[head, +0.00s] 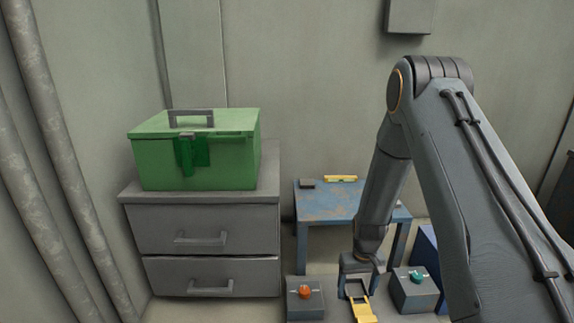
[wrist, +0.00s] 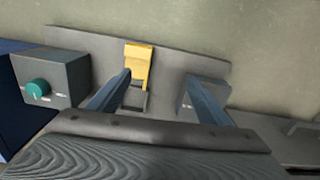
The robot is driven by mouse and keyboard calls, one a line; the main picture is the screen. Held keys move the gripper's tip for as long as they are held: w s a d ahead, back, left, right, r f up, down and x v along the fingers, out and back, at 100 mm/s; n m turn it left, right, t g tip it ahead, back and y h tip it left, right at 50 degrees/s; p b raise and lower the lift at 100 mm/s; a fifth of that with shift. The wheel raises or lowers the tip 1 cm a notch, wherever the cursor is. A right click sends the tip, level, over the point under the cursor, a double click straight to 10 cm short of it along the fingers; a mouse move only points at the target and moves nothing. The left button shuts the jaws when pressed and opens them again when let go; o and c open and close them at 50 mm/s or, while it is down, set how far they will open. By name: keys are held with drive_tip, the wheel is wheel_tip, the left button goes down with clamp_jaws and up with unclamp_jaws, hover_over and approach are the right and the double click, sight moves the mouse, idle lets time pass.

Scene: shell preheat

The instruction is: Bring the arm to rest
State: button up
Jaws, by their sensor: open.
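My arm (head: 445,150) reaches down from the right side of the head view. My gripper (head: 360,284) is at its lower end, just above a yellow part (head: 362,310) on a low grey panel. In the wrist view my gripper (wrist: 158,76) is open, with its two fingers apart. The yellow part (wrist: 139,60) shows between the fingers, nearer the left one. I see nothing held, and I cannot tell whether a finger touches the yellow part.
A box with a teal knob (head: 416,275) stands right of the gripper; one with an orange knob (head: 304,292) stands left. Behind is a worn blue table (head: 330,205) with a yellow level (head: 341,178). A green toolbox (head: 200,160) sits on grey drawers (head: 205,230).

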drive_tip(key=s+a+r+n, duration=0.1)
drive_tip(key=s+a+r, duration=0.4)
drive_tip(key=a+r, duration=0.55)
drive_tip(key=s+a+r+n, duration=0.1)
drive_tip(key=s+a+r, duration=0.3)
drive_tip(key=a+r, duration=0.65)
drive_tip(key=s+a+r+n+y, duration=0.1)
drive_tip(key=s+r, duration=0.4)
drive_tip(key=s, duration=0.3)
drive_tip(key=s+a+r+n, duration=0.1)
drive_tip(key=s+a+r, duration=0.1)
drive_tip(key=s+r, duration=0.5)
drive_tip(key=s+a+r+n+y, duration=0.15)
drive_tip(key=s+r, duration=0.25)
drive_tip(key=s, duration=0.6)
drive_tip(key=d+r+m+h+p, duration=0.1)
drive_tip(key=d+r+m+p, duration=0.2)
drive_tip(key=d+r+p, duration=0.7)
drive_tip(key=d+r+m+h+p, duration=0.1)
drive_tip(key=d+r+m+p, duration=0.2)
drive_tip(key=d+r+p, duration=0.8)
wheel_tip(320, 180, up, 6)
drive_tip(key=p, duration=1.5)
drive_tip(key=shift+h, duration=0.35)
drive_tip(key=shift+w+f, duration=0.1)
drive_tip(key=shift+f, duration=0.05)
